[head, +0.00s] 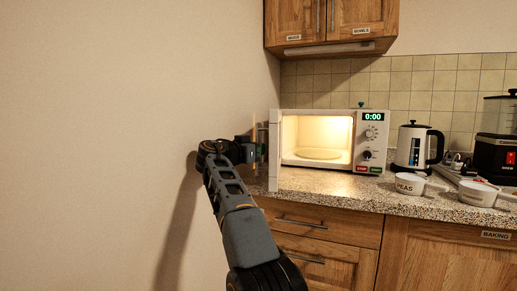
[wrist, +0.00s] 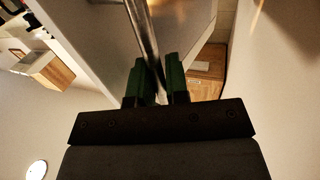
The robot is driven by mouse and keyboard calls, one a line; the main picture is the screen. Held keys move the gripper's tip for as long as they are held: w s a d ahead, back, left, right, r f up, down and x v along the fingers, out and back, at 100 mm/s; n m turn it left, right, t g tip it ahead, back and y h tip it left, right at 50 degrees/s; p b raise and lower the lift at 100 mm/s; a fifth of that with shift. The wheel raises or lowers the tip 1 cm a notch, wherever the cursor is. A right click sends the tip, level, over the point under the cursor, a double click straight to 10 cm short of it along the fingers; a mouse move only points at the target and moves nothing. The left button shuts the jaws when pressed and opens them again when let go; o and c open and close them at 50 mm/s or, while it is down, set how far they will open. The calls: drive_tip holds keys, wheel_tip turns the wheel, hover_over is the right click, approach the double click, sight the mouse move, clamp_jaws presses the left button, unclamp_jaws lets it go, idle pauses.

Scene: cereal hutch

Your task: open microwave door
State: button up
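The white microwave (head: 362,143) stands on the counter, its lit cavity and glass plate (head: 318,153) in plain view. Its door (head: 274,150) is swung wide open at the left and shows nearly edge-on in the head view. In the wrist view the door (wrist: 95,30) is a pale panel with a metal bar handle (wrist: 147,35). My gripper (head: 258,145) is at the left, outer side of the door. Its green fingertips (wrist: 157,80) lie on both sides of the handle, close against it, and look shut on it.
A beige wall (head: 130,120) is close at the left of my arm. A kettle (head: 414,148), two white measuring cups (head: 410,184) and a black blender base (head: 496,155) stand on the speckled counter (head: 340,190) at the right. Wall cabinets (head: 330,20) hang above the microwave.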

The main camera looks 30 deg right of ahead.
drive_tip(key=shift+o, duration=0.8)
drive_tip(key=shift+a, duration=0.15)
drive_tip(key=shift+o, duration=1)
drive_tip(key=shift+r, duration=0.1)
drive_tip(key=v, duration=0.7)
drive_tip(key=shift+s+a, duration=0.1)
drive_tip(key=s+a+f+n+y+p, duration=0.1)
drive_tip(key=s+a+n+y+p, duration=0.3)
drive_tip(key=s+p, duration=0.4)
drive_tip(key=s+a+f+n+g+y+p, duration=0.1)
drive_tip(key=s+a+n+y+p, duration=0.4)
drive_tip(key=p, duration=1)
drive_tip(key=s+a+f+n+g+y+p, duration=0.1)
drive_tip(key=s+a+n+y+p, duration=0.4)
drive_tip(key=s+y+p, duration=0.3)
drive_tip(key=s+p, duration=0.3)
drive_tip(key=s, duration=0.2)
drive_tip(key=shift+s+a, duration=0.2)
drive_tip(key=shift+a, duration=0.05)
